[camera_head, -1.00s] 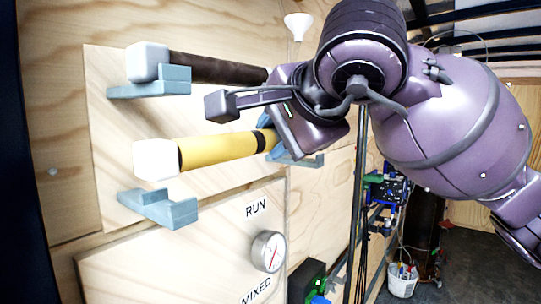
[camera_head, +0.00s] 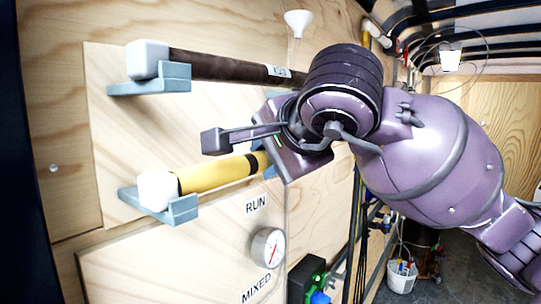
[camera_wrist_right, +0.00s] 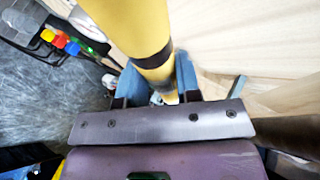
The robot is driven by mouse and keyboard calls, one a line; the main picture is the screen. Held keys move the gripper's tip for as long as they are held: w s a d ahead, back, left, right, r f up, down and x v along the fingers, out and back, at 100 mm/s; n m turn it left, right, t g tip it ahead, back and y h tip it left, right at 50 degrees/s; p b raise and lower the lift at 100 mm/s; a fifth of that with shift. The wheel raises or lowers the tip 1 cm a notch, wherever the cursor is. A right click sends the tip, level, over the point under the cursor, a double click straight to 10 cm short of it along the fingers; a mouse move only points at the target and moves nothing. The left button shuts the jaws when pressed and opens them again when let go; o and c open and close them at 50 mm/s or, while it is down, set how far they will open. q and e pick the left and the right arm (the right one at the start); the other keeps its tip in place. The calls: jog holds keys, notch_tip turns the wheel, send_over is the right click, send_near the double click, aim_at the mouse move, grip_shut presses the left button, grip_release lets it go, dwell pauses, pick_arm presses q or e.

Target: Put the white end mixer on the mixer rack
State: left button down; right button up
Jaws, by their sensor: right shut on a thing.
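The yellow mixer with a white end and a black band (camera_head: 215,174) lies nearly level along the wooden wall. Its white end sits at the lower left blue-grey rack bracket (camera_head: 172,212) and appears to rest in it. My right gripper (camera_head: 265,160) is shut on the yellow mixer toward its right part; the wrist hides the far end. In the right wrist view, the yellow tube (camera_wrist_right: 135,30) runs between the blue fingers of the gripper (camera_wrist_right: 160,85). My left gripper is not in view.
A dark brown mixer with a white end (camera_head: 225,67) lies above, on the upper bracket (camera_head: 150,85). A pressure gauge (camera_head: 267,248) and a panel marked RUN and MIXED are below. A white funnel (camera_head: 298,22) hangs above. A white bucket (camera_head: 402,276) stands on the floor.

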jog(key=o, duration=1)
jog(key=shift+o, duration=0.2)
jog(key=shift+r, duration=0.1)
jog(key=shift+s+d+r, duration=0.1)
jog(key=shift+r, duration=0.05)
jog(key=v, duration=1.1)
jog(key=shift+s, duration=0.3)
